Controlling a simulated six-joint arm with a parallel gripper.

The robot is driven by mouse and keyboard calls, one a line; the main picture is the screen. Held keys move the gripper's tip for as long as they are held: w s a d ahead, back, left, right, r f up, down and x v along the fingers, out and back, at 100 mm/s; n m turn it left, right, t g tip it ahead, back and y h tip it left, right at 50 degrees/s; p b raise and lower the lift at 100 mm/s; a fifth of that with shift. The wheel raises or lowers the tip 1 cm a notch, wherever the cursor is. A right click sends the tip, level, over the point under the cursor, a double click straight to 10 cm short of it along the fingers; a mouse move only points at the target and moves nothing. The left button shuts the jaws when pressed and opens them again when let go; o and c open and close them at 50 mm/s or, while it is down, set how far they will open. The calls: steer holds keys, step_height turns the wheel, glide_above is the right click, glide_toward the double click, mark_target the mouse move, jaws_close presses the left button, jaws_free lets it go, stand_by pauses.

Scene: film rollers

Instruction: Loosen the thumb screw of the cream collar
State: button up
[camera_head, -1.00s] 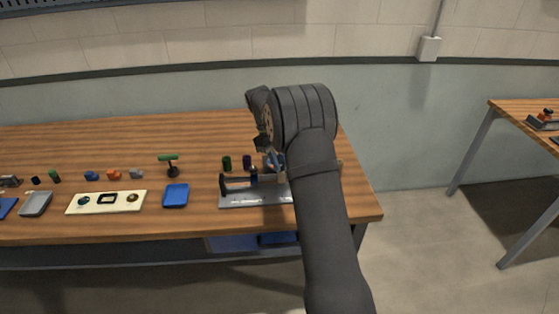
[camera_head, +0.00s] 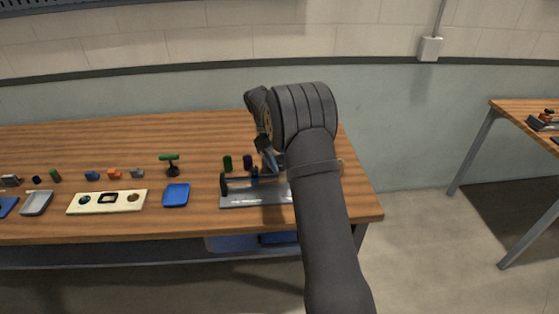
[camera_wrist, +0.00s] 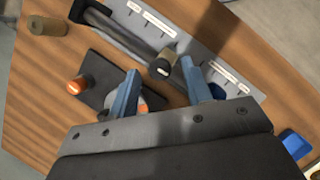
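My gripper (camera_wrist: 160,66) has its two blue fingers spread, one on each side of a black knob with a white mark (camera_wrist: 162,69). A gap shows between the left finger and the knob. A tan piece (camera_wrist: 181,72), possibly the cream collar, shows beside the right finger, which partly covers it. The knob sits by the end of a dark shaft (camera_wrist: 128,38) over the grey labelled base (camera_wrist: 232,86). In the head view, my gripper (camera_head: 267,158) is over the fixture's grey base (camera_head: 245,200); my arm hides the fixture's right part.
In the head view, a blue tray (camera_head: 176,195), a green-topped stand (camera_head: 171,164) and a cream board (camera_head: 80,205) are left of the fixture.

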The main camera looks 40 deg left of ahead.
steer(key=v, duration=1.2)
steer(key=shift+f, duration=0.1)
steer(key=x, duration=1.2)
